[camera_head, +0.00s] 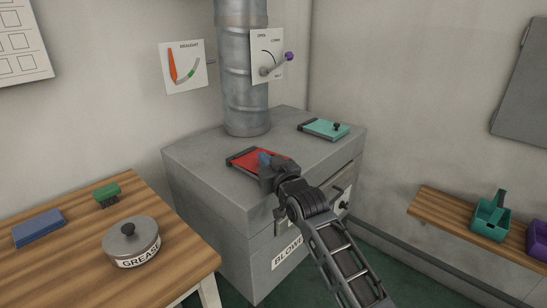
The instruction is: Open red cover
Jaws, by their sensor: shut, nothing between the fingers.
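The red cover (246,161) lies flat in a dark frame on top of the grey cabinet (205,165). My gripper (268,160) is shut and empty, at the right part of the red cover. The gripper and wrist hide that part of the cover and any knob on it. I cannot tell whether the gripper touches the cover.
A teal cover (323,128) with a black knob lies further back on the cabinet. A grey pipe (243,90) rises behind. A wooden table (75,255) at left holds a grease tin (131,242), a green brush (106,195) and a blue block (38,228). A shelf (450,215) holds bins.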

